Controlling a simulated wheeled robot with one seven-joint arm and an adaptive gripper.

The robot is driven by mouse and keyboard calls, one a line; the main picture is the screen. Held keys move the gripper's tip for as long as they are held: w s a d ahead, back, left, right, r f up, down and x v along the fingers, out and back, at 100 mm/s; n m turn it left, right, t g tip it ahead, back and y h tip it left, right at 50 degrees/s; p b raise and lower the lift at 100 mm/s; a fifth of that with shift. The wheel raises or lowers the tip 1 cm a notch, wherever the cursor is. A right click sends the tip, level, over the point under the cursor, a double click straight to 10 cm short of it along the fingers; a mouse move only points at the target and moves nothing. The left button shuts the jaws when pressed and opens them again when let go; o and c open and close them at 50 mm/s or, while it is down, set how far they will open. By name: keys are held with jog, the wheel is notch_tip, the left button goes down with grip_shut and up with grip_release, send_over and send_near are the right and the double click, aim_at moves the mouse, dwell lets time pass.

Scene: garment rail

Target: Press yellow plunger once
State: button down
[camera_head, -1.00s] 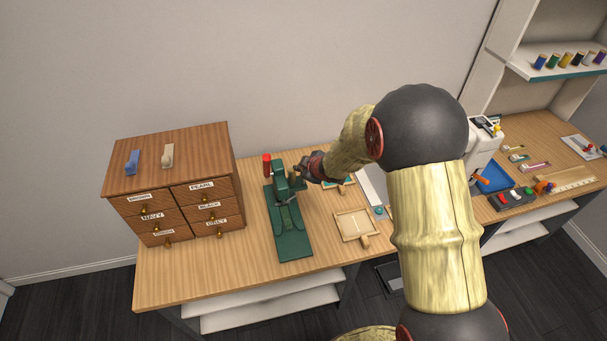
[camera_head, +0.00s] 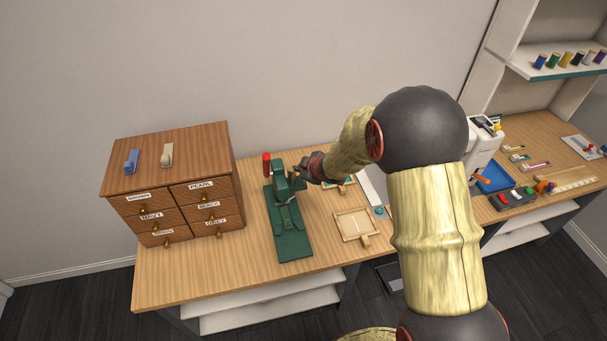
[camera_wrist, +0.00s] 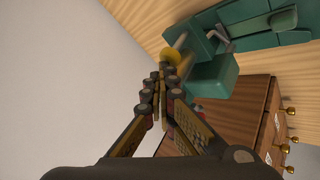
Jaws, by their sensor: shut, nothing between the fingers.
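The yellow plunger (camera_wrist: 171,56) shows in the wrist view as a round yellow knob on the side of a green press (camera_wrist: 213,78). My gripper (camera_wrist: 163,72) is shut and empty, with its fingertips at the plunger; I cannot tell whether they touch it. In the head view the green press (camera_head: 290,230) stands on the wooden table with a red handle at its upper left. My gripper (camera_head: 303,170) reaches it from the right at its upper part. The plunger is not clearly seen in the head view.
A brown drawer cabinet (camera_head: 172,187) with labelled drawers stands left of the press. A small wooden tray (camera_head: 341,236) lies to its right. A white machine (camera_head: 482,150) and a blue tray (camera_head: 495,178) are further right. The table in front of the cabinet is clear.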

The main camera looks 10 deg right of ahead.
jog(key=shift+s+f, duration=0.4)
jog(key=shift+f, duration=0.4)
jog(key=shift+s+f+b, duration=0.15)
jog(key=shift+f+b, duration=0.1)
jog(key=shift+b, duration=0.05)
jog(key=shift+s+f, duration=0.1)
jog(key=shift+f, duration=0.1)
jog(key=shift+r, duration=0.1)
dwell(0.3)
jog(key=shift+w+r+p, duration=0.3)
jog(key=shift+r+p, duration=0.25)
jog(key=shift+p, duration=0.05)
jog(key=shift+r, duration=0.15)
jog(key=shift+w+r, duration=0.1)
jog(key=shift+r, duration=0.15)
jog(key=r+p, duration=0.5)
jog(key=shift+w+r, duration=0.2)
jog(key=shift+f, duration=0.1)
